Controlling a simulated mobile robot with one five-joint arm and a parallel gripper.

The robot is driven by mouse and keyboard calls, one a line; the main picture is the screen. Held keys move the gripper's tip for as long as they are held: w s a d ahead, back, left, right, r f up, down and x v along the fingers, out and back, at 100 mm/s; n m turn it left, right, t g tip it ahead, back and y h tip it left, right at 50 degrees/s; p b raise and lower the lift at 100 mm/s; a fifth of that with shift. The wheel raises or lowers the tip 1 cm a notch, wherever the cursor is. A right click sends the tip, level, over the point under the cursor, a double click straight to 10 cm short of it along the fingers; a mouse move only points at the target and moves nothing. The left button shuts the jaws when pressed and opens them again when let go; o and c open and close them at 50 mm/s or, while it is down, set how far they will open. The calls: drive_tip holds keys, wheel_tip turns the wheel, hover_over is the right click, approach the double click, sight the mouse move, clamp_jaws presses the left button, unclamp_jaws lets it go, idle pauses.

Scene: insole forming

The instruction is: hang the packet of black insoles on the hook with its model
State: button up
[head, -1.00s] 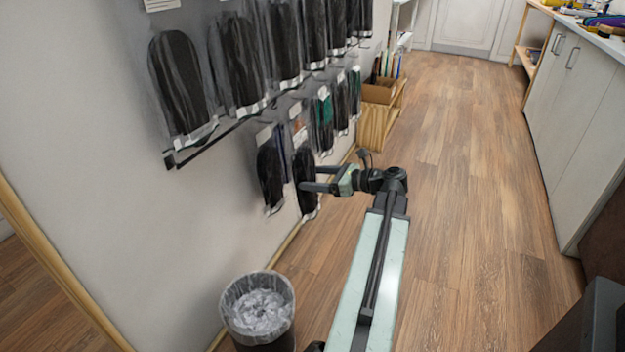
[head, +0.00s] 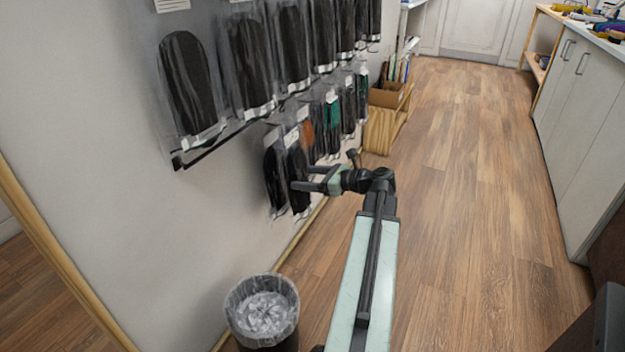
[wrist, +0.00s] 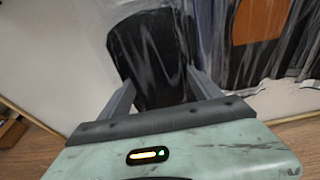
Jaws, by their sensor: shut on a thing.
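My gripper (head: 308,186) is shut on a packet of black insoles (head: 297,168), which hangs upright in front of the lower row of the wall display. In the wrist view the packet (wrist: 150,55) lies between my two fingers (wrist: 162,92). Another packet of black insoles (head: 272,178) hangs at the left end of the lower row, close beside the held one; I cannot tell whether they touch. Packets with orange (head: 308,136) and green (head: 331,115) parts hang farther along the row. The hook at the held packet's top is hidden.
Large packets of dark insoles (head: 188,82) hang in the upper row, above a dark rail (head: 215,143). A waste bin (head: 262,308) stands on the floor below. A wooden crate stand (head: 383,125) is beyond the display. The floor (head: 450,200) to the right is clear, up to white cabinets (head: 580,135).

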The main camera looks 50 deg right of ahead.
drive_tip(key=shift+r+x, duration=0.2)
drive_tip(key=shift+x, duration=1.3)
drive_tip(key=shift+w+a+f+b, duration=0.2)
drive_tip(key=shift+w+f+b, duration=0.35)
drive_tip(key=shift+w, duration=0.25)
drive_tip(key=shift+r, duration=0.1)
drive_tip(key=o, duration=1.5)
drive_tip(key=shift+s, duration=0.1)
